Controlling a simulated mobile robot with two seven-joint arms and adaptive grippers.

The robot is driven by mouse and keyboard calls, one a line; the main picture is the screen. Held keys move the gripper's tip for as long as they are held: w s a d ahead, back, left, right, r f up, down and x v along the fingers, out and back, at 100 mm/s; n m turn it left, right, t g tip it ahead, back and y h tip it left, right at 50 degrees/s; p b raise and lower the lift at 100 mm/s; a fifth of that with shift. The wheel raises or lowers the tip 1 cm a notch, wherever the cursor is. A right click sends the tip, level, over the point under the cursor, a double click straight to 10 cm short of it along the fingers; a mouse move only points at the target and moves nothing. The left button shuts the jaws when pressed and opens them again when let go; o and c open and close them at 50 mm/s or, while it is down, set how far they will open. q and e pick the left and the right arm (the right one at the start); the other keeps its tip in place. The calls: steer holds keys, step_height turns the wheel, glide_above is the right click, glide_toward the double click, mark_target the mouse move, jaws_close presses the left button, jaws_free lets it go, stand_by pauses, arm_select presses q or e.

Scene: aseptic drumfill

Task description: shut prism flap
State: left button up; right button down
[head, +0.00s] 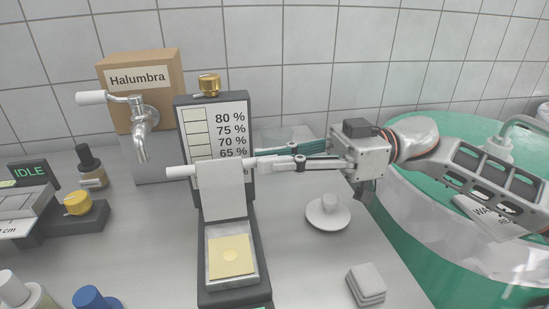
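The prism flap (222,192) is a pale grey plate standing raised at the back of the prism tray, with a white bar (185,172) across its top edge. The prism (231,257) lies uncovered in front of it, a yellowish square with a round spot in a metal frame. Both belong to the dark instrument (234,297) with a percent scale behind. My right gripper (257,163) reaches in from the right, its fingertips at the right end of the bar. Whether the fingers are closed on the bar cannot be told. My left gripper is not in view.
A metal tap (143,118) stands before the Halumbra box (163,80). A white knobbed disc (328,214) and a stack of grey pads (367,284) lie right of the instrument. A green drum (400,210) stands at right. A yellow-knobbed device (77,203) is at left.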

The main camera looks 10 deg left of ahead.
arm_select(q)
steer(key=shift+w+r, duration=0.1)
arm_select(e)
steer(key=shift+s+d+r+n+p, duration=0.1)
steer(key=shift+s+r+n+p, duration=0.2)
steer(key=shift+n+p, duration=0.15)
arm_select(q)
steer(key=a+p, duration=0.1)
steer(key=p, duration=0.1)
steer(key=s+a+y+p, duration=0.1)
steer(key=p, duration=0.1)
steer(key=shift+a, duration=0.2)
arm_select(e)
steer(key=s+n, duration=0.1)
steer(key=n, duration=0.1)
steer(key=s+d+n, duration=0.1)
steer(key=s+n, duration=0.2)
steer(key=n, duration=0.1)
steer(key=shift+s+d+f, duration=0.25)
steer(key=shift+f, duration=0.1)
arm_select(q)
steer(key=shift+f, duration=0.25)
arm_select(e)
steer(key=c, duration=2.1)
jaws_free()
steer(key=shift+c, duration=0.2)
steer(key=shift+o, duration=0.3)
